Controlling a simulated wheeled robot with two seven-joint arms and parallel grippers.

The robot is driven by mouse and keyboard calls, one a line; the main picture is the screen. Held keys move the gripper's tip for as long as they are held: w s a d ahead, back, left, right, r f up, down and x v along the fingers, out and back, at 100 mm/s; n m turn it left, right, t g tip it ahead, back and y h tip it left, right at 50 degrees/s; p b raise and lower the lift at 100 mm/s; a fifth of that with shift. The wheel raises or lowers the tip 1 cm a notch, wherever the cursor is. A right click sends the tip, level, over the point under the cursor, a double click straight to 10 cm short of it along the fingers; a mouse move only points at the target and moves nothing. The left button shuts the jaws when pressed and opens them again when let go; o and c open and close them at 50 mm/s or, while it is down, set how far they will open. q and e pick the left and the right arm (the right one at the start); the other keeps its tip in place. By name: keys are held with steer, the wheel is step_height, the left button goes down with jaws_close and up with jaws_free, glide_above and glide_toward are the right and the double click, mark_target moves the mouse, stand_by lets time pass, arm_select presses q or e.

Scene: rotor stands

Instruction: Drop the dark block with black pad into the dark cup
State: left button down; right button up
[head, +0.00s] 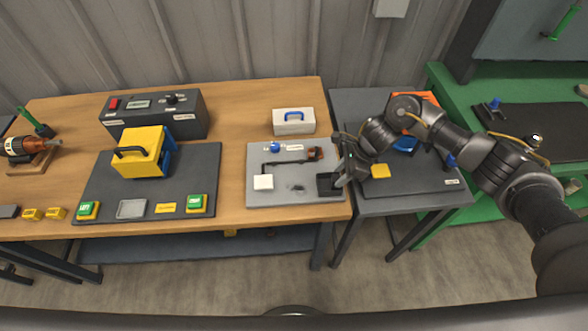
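My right gripper (343,166) reaches in from the right over the right edge of a light grey board (255,205). A dark square piece (326,184) sits at or just below its fingertips; it looks like the dark cup, but I cannot tell this surely. A small dark piece (297,188) lies on the board left of it, perhaps the dark block with black pad. The pad is too small to make out. The fingers are dark and partly merge with the square piece, so their opening and any hold are unclear. My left gripper is out of view.
The board also carries a white block (263,183), a blue and white part (272,147) and an orange-brown part (315,153). A white case (293,121) stands behind. A yellow block (380,171) is on the right side table. Left is a dark mat (100,185) with a yellow machine (140,152).

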steer(key=shift+o, duration=1.4)
steer(key=shift+r, duration=0.1)
steer(key=shift+d+r+b, duration=0.2)
steer(key=shift+r+b, duration=0.1)
steer(key=shift+r, duration=0.05)
steer(key=b+v, duration=0.2)
steer(key=v, duration=0.7)
steer(key=shift+r+b, duration=0.35)
steer(key=shift+r, duration=0.05)
steer(key=shift+d, duration=0.1)
